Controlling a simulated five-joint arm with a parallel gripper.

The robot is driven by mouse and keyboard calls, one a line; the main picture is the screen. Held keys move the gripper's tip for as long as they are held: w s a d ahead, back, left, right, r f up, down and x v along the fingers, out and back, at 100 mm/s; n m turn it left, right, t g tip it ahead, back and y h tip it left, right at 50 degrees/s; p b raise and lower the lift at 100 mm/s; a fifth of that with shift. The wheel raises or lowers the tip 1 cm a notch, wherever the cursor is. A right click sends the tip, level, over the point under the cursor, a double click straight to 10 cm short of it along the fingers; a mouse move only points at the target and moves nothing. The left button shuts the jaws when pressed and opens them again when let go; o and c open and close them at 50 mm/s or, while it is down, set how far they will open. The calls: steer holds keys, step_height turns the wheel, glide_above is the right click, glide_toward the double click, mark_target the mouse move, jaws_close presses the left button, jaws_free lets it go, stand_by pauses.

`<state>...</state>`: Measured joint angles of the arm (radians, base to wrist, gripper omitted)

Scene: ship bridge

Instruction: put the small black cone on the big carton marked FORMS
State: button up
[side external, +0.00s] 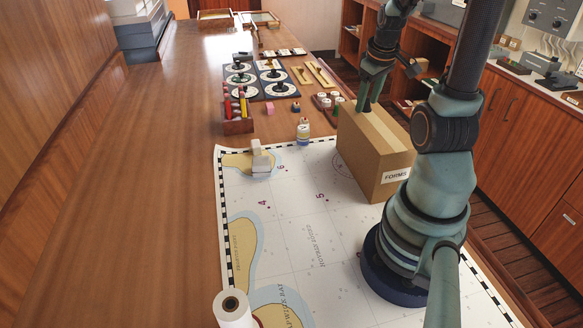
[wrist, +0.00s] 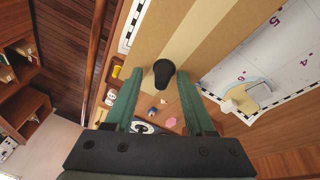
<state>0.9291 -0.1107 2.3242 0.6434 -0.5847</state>
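The big carton (side external: 378,150) stands on the chart, with its FORMS label (side external: 396,176) on the near face and pale tape along its top. My gripper (side external: 367,108) points down over the far end of the carton top. In the wrist view the small black cone (wrist: 163,74) shows between my two fingers (wrist: 160,74), against the carton top (wrist: 120,45) near its edge. Gaps show on both sides of the cone, so the fingers are apart and not pressing it. It appears to rest on the carton; its contact is hard to see.
A grey block-like item (side external: 261,160) and a small labelled jar (side external: 303,133) sit on the chart (side external: 290,215). A red pen holder (side external: 238,122) and dial boards (side external: 240,76) lie beyond. A paper roll (side external: 232,308) is at the front. The left tabletop is clear.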

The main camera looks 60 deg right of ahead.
mark_target(370, 117)
steer(key=shift+s+a+f, duration=0.1)
steer(key=shift+a, duration=0.05)
steer(key=v, duration=1.1)
steer(key=w+a+n+t+y, duration=0.1)
steer(key=w+a, duration=0.3)
steer(key=a, duration=0.8)
steer(key=w+a+n+t+y, duration=0.1)
steer(key=w+a, duration=0.4)
steer(key=a, duration=0.8)
steer(key=shift+w+a+f+n+t+y, duration=0.3)
steer(key=shift+f+n+t, duration=0.15)
steer(key=shift+n+t, duration=0.45)
